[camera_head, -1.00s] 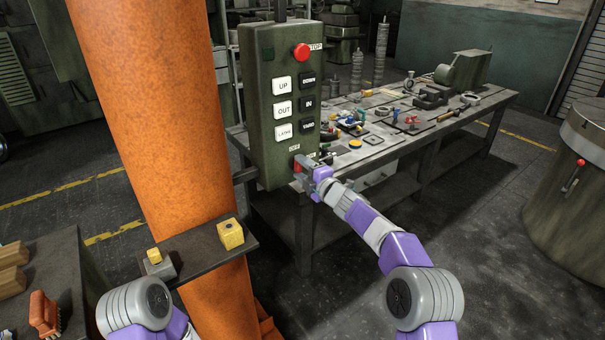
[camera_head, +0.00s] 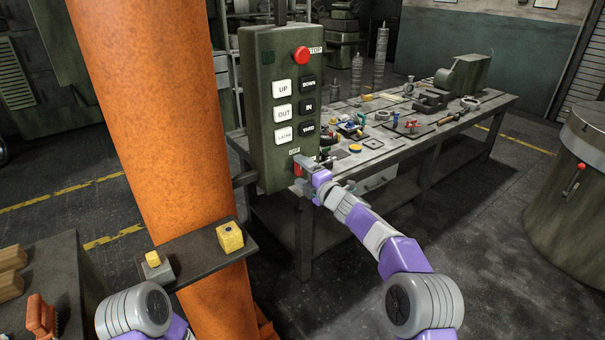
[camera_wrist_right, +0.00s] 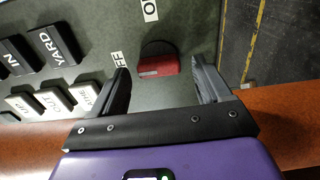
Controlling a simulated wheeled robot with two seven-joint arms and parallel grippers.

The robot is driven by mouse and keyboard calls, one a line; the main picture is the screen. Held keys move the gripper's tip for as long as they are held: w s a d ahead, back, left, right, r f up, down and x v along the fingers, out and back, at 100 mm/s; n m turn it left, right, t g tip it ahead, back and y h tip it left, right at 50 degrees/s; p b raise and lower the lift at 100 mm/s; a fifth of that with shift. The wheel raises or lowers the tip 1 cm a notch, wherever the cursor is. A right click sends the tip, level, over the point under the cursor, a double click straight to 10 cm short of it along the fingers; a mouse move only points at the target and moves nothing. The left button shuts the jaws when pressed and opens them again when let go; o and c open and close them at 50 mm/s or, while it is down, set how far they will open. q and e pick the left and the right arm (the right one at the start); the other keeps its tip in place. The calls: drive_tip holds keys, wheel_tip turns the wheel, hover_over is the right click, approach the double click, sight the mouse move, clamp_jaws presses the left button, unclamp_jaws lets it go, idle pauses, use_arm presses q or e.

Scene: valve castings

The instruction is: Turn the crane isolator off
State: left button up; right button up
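The green pendant control box (camera_head: 257,150) hangs beside the orange column. The crane isolator, a red knob (camera_head: 297,169), is low on its front and partly hidden by my right gripper (camera_head: 305,169). In the right wrist view the red handle (camera_wrist_right: 160,66) sits on a dark round base, between an "OFF" label (camera_wrist_right: 118,59) on the left and a partly cut-off "O" label (camera_wrist_right: 149,10) above. My right gripper (camera_wrist_right: 160,73) is open, one finger on each side of the knob, with gaps visible. My left gripper is out of view; only my left arm shows.
A red stop button (camera_head: 302,55) and several black and white push buttons (camera_head: 283,112) are above the isolator. The orange column (camera_head: 150,130) stands left with a bracket shelf (camera_head: 200,262). A workbench (camera_head: 400,145) with tools stands behind the box.

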drive_tip(key=b+v, duration=0.1)
drive_tip(key=v, duration=0.6)
drive_tip(key=shift+s+d, duration=0.2)
idle(0.4)
